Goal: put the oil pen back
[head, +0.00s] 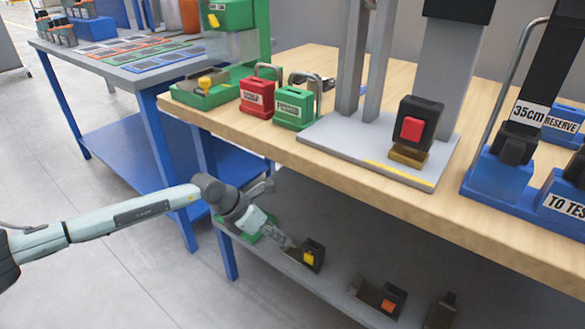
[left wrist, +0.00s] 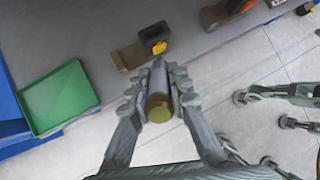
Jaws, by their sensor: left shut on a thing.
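The oil pen (left wrist: 159,98), a dark cylinder with a yellow-gold end, is between the fingers of my left gripper (left wrist: 158,80) in the left wrist view. The fingers are shut on it. In the head view my left gripper (head: 284,240) is in front of the lower shelf, below the wooden bench top; the pen is hard to make out there. A green tray (left wrist: 58,98) lies to the left of the gripper in the left wrist view, with its visible floor empty. In the head view the tray (head: 262,236) is mostly hidden behind my arm. My right gripper is not in view.
Dark blocks with a yellow button (head: 308,257) and an orange button (head: 389,303) sit on the grey lower shelf (head: 345,262). The wooden bench top (head: 230,123) overhangs it, carrying red (head: 257,97) and green (head: 294,108) boxes. A blue bench leg (head: 228,257) stands near my arm.

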